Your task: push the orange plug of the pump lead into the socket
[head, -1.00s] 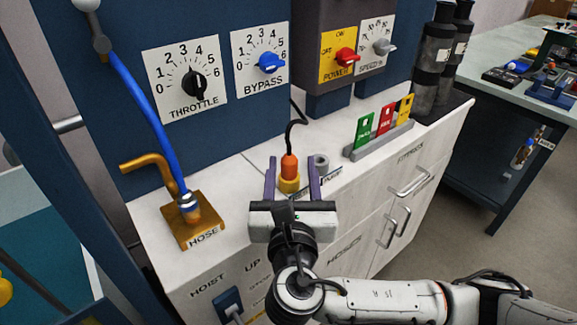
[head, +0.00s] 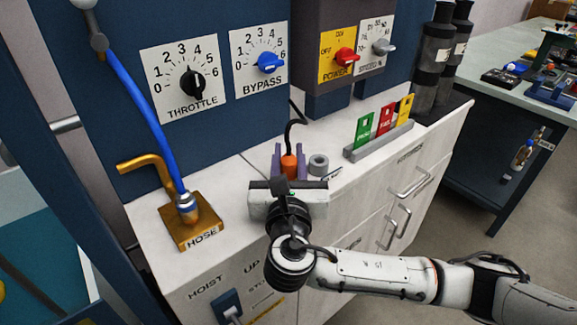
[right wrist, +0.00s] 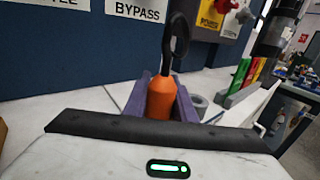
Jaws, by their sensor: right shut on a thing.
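The orange plug (head: 289,166) stands upright on the white bench top, its black lead (head: 290,130) rising from its top toward the blue panel. My right gripper (head: 290,158) is shut on it, one purple finger on each side. In the right wrist view the orange plug (right wrist: 161,100) shows between the fingers (right wrist: 162,95). The plug's lower end is hidden by my gripper. A grey round socket (head: 318,164) stands on the bench just right of the plug, apart from it. My left gripper is not in view.
A brass hose fitting (head: 190,230) with a blue hose stands at the left. A grey rack (head: 380,140) with green, red and yellow cards is to the right. The blue panel with knobs rises behind. Some bench top is clear between plug and fitting.

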